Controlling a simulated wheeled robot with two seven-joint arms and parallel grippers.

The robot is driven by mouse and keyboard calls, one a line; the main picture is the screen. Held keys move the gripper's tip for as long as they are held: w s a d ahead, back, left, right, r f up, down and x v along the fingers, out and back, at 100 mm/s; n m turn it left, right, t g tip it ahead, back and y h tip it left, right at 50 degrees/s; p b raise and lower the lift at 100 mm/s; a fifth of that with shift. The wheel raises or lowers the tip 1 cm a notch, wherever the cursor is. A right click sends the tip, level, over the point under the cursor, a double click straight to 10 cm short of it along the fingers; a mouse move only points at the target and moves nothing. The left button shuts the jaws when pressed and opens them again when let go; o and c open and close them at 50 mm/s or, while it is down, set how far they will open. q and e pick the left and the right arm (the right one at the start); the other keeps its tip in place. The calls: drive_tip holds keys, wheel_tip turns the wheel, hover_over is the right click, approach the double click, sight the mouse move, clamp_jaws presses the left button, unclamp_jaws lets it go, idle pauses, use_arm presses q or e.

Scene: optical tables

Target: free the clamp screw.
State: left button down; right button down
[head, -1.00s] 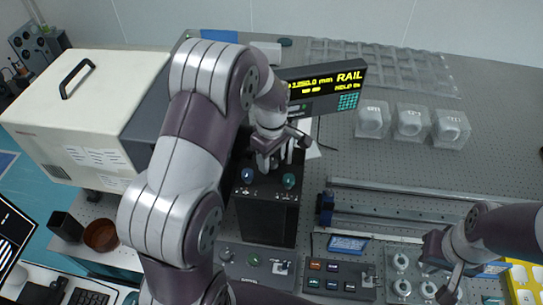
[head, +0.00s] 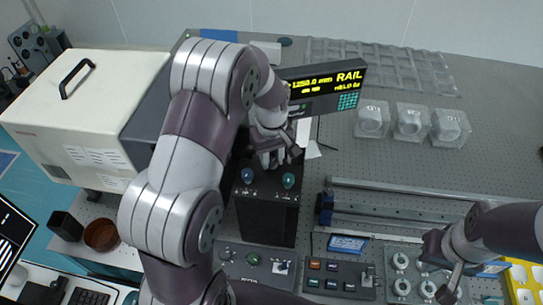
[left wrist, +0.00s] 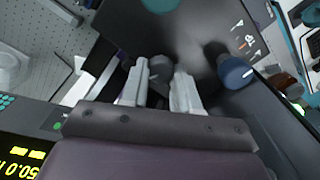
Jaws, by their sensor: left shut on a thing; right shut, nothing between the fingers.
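The clamp screw appears to be the dark grey round knob (left wrist: 161,68) on top of a black box (head: 267,222). It shows between the fingers in the left wrist view, and the gripper hides it in the head view. My left gripper (head: 272,160) points down at the box's top, behind its blue knob (head: 247,176) and teal knob (head: 289,180). In the left wrist view my left gripper (left wrist: 162,85) is shut on the grey knob. My right gripper (head: 449,284) is shut and empty at the lower right, above a tray of round parts (head: 400,261).
A rail display (head: 325,88) stands behind the left gripper. A linear rail (head: 400,215) lies right of the black box. A cream cabinet (head: 85,110) stands left. Control panels (head: 338,279) sit in front. Several clear blocks (head: 410,121) stand at the back right; the breadboard around them is mostly open.

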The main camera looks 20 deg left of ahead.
use_arm(q)
drive_tip(key=m, duration=0.6)
drive_tip(key=shift+w+d, duration=0.1)
drive_tip(key=m, duration=0.6)
drive_tip(key=shift+r+m, duration=0.1)
drive_tip(key=shift+m, duration=0.3)
drive_tip(key=m, duration=0.6)
drive_tip(key=shift+d, duration=0.1)
drive_tip(key=m, duration=0.6)
drive_tip(key=shift+m, duration=0.3)
drive_tip(key=c, duration=0.8)
unclamp_jaws()
